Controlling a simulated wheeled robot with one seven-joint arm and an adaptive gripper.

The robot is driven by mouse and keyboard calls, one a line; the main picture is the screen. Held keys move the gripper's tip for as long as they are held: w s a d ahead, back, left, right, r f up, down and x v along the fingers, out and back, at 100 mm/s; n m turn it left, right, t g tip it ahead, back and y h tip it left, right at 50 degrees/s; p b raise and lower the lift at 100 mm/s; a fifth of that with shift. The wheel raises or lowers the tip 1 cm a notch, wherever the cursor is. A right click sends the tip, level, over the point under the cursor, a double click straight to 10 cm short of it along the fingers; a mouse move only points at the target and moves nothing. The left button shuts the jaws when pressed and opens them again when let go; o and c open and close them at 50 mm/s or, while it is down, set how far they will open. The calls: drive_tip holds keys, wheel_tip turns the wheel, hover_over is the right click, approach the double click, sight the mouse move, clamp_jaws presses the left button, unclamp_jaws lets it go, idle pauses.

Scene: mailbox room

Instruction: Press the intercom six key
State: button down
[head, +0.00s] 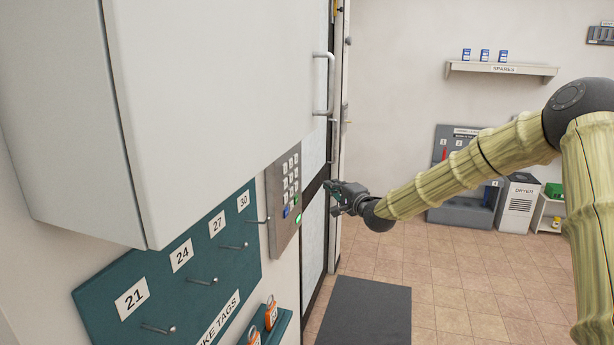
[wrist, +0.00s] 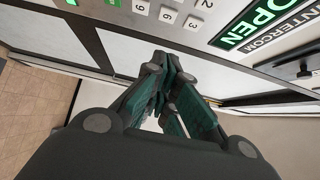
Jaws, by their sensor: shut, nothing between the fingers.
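The intercom panel (head: 278,222) is a grey wall plate with a grid of pale keys, a blue key and a green lit key. In the wrist view part of the panel (wrist: 190,38) shows at the top, its markings turned. The six key (wrist: 167,15) is a pale square between the nine key (wrist: 140,5) and the three key (wrist: 192,23). In the head view the digits are too small to read. My gripper (head: 329,192) is just right of the panel. In the wrist view my gripper (wrist: 170,62) is shut and empty, its fingertips below the keys, apart from the six key.
A large white cabinet (head: 210,70) overhangs the near left. A teal board with hooks (head: 205,260) is on the wall below it. A door with a handle (head: 322,85) is beyond the panel. A dark mat (head: 365,310) lies on the open tiled floor.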

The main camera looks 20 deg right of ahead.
sight(295, 173)
drive_tip(key=shift+w, duration=0.1)
drive_tip(key=w+a+p, duration=0.5)
drive_tip(key=w+p, duration=0.1)
drive_tip(key=w, duration=0.5)
drive_tip(key=shift+w+a+p, duration=0.15)
drive_tip(key=shift+w+p, duration=0.25)
drive_tip(key=shift+f, duration=0.1)
drive_tip(key=shift+w+a+b, duration=0.1)
drive_tip(key=shift+a+b, duration=0.05)
drive_tip(key=shift+b, duration=0.2)
drive_tip(key=shift+w+a+f+b, duration=0.2)
drive_tip(key=shift+a+b, duration=0.1)
drive_tip(key=shift+b, duration=0.4)
drive_tip(key=shift+a+r, duration=0.2)
drive_tip(key=shift+r, duration=0.25)
